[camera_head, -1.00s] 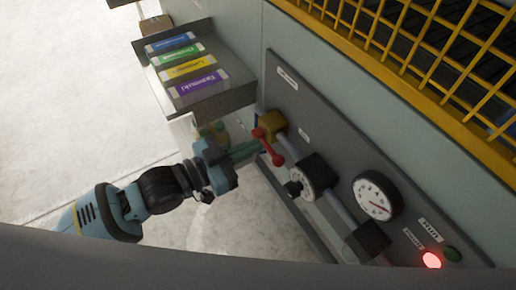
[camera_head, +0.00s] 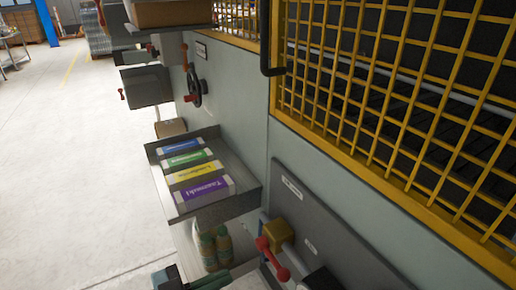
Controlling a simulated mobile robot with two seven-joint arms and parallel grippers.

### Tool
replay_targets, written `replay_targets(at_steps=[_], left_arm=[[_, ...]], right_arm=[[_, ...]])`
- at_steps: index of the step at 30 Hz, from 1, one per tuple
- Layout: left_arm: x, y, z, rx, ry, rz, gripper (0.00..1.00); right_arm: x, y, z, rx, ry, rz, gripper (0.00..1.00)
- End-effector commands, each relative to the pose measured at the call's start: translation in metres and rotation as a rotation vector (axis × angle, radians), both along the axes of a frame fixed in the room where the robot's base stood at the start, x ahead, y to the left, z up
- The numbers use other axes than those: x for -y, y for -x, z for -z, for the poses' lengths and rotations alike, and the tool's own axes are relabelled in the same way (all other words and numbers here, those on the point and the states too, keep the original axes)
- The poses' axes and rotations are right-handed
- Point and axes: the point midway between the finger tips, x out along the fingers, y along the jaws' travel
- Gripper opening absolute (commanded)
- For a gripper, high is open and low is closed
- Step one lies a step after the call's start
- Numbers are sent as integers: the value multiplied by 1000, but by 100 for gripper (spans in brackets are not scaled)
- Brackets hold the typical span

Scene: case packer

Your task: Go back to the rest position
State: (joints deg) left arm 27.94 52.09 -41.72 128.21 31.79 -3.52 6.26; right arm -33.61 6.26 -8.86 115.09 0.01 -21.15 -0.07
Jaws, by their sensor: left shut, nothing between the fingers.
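My left gripper (camera_head: 212,282) shows only in part at the bottom edge of the head view. Its dark body and greenish fingers are cut off by the frame. It is shut with nothing held, below and left of the red valve handle (camera_head: 272,257), and apart from it. The red handle sits on a brass-coloured valve body (camera_head: 279,232) on the grey panel (camera_head: 330,240). The rest of my left arm is out of the frame. My right gripper is not in view.
A grey tray (camera_head: 244,205) with several coloured cartons juts from the machine wall. Bottles (camera_head: 222,246) stand below it. A yellow mesh guard (camera_head: 385,80) with a black handle (camera_head: 266,45) is at upper right. A handwheel (camera_head: 194,87) is farther back. The floor at left is clear.

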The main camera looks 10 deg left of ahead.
Motion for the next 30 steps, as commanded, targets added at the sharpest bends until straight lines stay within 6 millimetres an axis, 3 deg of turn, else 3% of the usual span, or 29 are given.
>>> replay_targets(at_steps=[8, 17, 20, 24, 30], left_arm=[[3, 9, 25, -60, 4, -98, 0], [-20, 47, 97, -243, -66, -354, 0], [-34, 72, 126, -328, -113, -445, 0], [-56, 120, 167, -460, -196, -565, 0], [-82, 187, 208, -617, -304, -680, 0]], right_arm=[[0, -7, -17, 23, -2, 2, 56], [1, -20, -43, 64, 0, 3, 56], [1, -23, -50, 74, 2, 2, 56], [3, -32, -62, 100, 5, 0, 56], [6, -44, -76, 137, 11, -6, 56]])
